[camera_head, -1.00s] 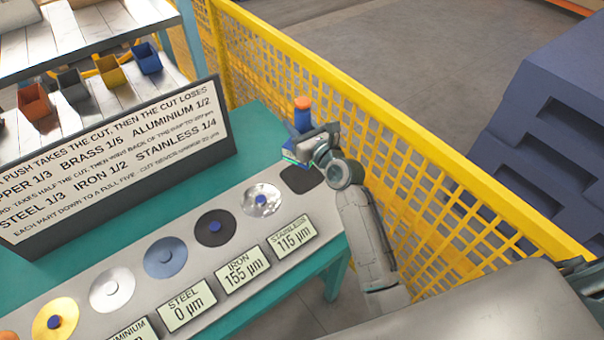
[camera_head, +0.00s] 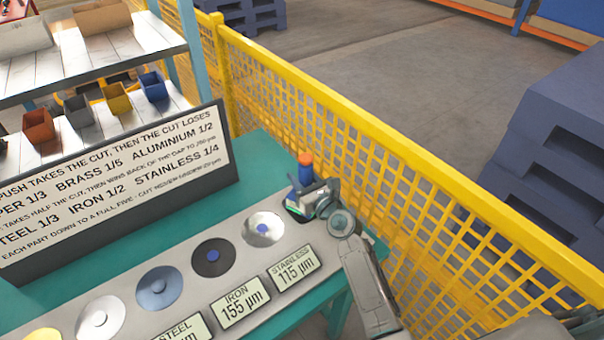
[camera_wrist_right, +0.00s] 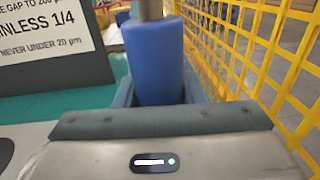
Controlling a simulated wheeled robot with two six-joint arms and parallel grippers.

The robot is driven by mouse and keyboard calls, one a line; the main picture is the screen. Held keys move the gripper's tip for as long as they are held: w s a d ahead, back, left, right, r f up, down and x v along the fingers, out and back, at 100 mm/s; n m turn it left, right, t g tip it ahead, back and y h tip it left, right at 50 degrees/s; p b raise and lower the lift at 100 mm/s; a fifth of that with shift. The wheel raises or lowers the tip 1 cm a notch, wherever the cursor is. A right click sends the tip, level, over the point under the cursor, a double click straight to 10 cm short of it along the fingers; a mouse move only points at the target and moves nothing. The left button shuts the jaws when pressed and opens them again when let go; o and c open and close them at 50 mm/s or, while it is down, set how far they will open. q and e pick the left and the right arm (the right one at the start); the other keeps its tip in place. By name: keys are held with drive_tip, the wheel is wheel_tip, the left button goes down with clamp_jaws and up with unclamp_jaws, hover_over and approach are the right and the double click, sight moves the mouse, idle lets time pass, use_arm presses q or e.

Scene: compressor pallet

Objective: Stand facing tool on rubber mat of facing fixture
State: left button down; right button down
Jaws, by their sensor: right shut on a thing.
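The facing tool (camera_head: 305,169) has a blue body and an orange top and is upright. My right gripper (camera_head: 302,195) is shut around its blue body at the far right end of the fixture. In the right wrist view the blue body (camera_wrist_right: 155,58) stands between the jaws, with a grey-brown piece above it. The rubber mat (camera_head: 294,215) is a dark patch mostly hidden under the gripper. The tool's foot is hidden, so I cannot tell whether it touches the mat. The facing fixture (camera_head: 318,246) is a grey strip with round metal discs. My left gripper is not in view.
Gap readouts (camera_head: 294,268) line the fixture's front edge. A sign board (camera_head: 120,190) stands behind the discs. A yellow mesh fence (camera_head: 400,195) runs close to the right of my arm. A shelf with small bins (camera_head: 116,98) is at the back left.

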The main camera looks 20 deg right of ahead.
drive_tip(key=shift+r, duration=0.2)
drive_tip(key=c, duration=1.3)
unclamp_jaws()
drive_tip(key=shift+f, duration=0.25)
drive_tip(key=o, duration=0.4)
drive_tip(key=shift+s+r, duration=0.1)
drive_tip(key=shift+c, duration=0.2)
drive_tip(key=shift+r, duration=0.1)
drive_tip(key=shift+s+d, duration=0.1)
drive_tip(key=shift+s, duration=0.2)
drive_tip(key=v, duration=1.1)
drive_tip(key=shift+s, duration=0.2)
